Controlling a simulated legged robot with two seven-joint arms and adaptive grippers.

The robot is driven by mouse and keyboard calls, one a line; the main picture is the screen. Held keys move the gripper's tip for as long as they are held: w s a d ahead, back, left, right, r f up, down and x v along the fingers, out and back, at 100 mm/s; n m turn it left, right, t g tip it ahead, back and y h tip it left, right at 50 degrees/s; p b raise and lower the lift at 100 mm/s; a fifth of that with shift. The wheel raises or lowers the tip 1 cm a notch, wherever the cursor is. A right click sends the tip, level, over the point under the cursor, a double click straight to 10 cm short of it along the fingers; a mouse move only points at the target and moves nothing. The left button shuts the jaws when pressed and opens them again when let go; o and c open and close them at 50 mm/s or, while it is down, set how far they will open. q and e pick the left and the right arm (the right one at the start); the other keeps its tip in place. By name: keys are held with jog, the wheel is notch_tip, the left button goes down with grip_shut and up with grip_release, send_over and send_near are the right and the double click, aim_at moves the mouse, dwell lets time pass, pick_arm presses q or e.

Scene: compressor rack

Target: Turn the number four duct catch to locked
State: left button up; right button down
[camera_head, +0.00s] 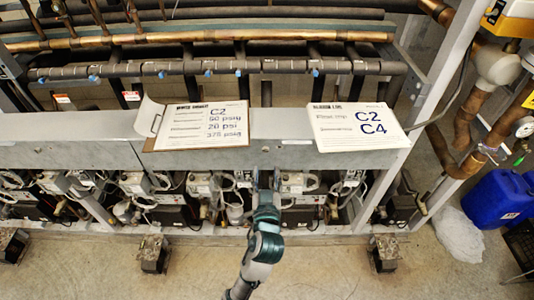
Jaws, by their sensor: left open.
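The grey duct (75,147) runs across the rack, with papers lying over parts of it. Small details show along its front, but I cannot make out a numbered catch or whether any catch is locked. My left gripper (265,179) reaches up from the bottom middle. Its two fingers are apart and empty, pointing at the lower edge of the duct between the two papers. I cannot tell whether the fingertips touch the duct. My right gripper is out of view.
A clipboard sheet (203,124) and a white C2 C4 sheet (357,126) lie on the duct. Compressors and wiring fill the space below it. Copper pipes (463,120) and a blue container (498,199) stand at right. The floor in front is mostly clear.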

aim_at(266, 151)
pick_arm(q)
jog(key=w, duration=0.7)
jog(key=shift+w+a+p, duration=0.15)
jog(key=shift+w+p, duration=0.15)
jog(key=shift+w, duration=0.05)
grip_shut()
